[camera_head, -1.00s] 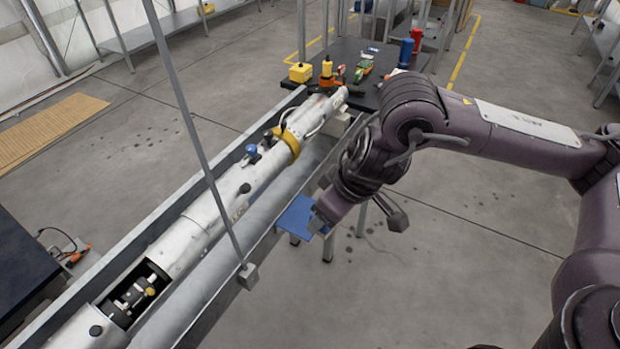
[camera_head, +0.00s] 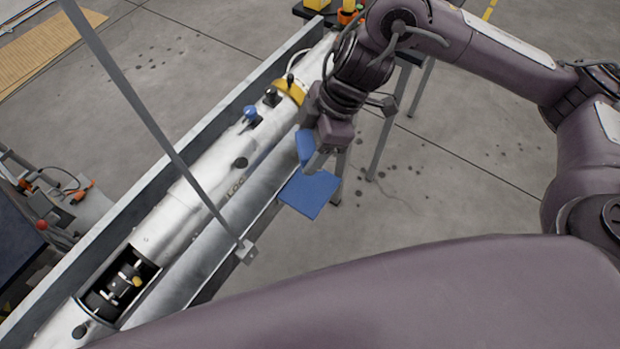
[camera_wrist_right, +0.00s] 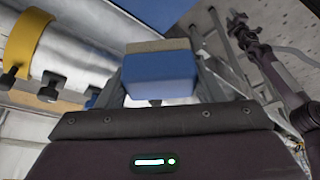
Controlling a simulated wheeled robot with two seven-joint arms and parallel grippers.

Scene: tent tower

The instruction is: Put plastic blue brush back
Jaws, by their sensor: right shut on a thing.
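My right gripper (camera_head: 318,158) is shut on the plastic blue brush (camera_head: 304,145), which shows as a small blue piece beside the fingers. In the right wrist view the brush (camera_wrist_right: 160,76) is a blue block with a tan strip along its top, held between the fingers. A flat blue square plate (camera_head: 310,194) sits below the gripper at the right side of the metal trough. The gripper is above the plate's far edge; I cannot tell whether brush and plate touch. My left gripper is not in view.
A long white tube (camera_head: 205,205) with a yellow band (camera_head: 290,90) lies in the metal trough (camera_head: 200,140). A thin grey post (camera_head: 150,120) stands in front of it. A dark table (camera_head: 310,12) with items is at the back.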

